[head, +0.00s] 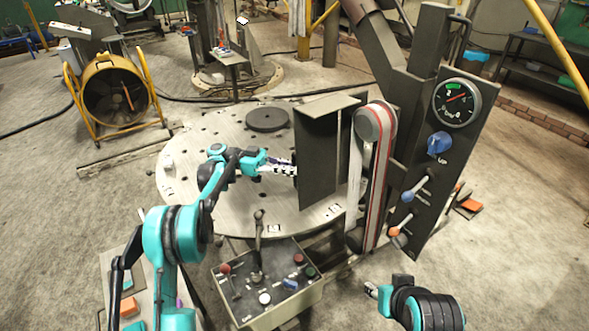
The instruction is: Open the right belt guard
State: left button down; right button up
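The belt guard (318,150) is a dark metal cover with a top flange, standing out to the left of the belt (378,185). The red-edged belt and its upper pulley (372,124) are exposed. My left gripper (291,169) reaches in from the left, with its fingertips at the guard's left edge. Whether it touches or grips the edge is not clear, and its finger gap is hidden. My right gripper (371,289) is low at the front right, pointing left, away from the guard. Its fingers are too small to judge.
A round perforated table (220,200) lies behind and left of the guard. A control box (262,310) with levers stands in front. To the right is a tall panel (432,150) with a gauge (457,103), blue knob (440,144) and levers. Open floor (530,230) lies farther right.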

pick_arm(q)
jog(key=c, duration=1.6)
grip_release()
jog(key=shift+d, duration=0.1)
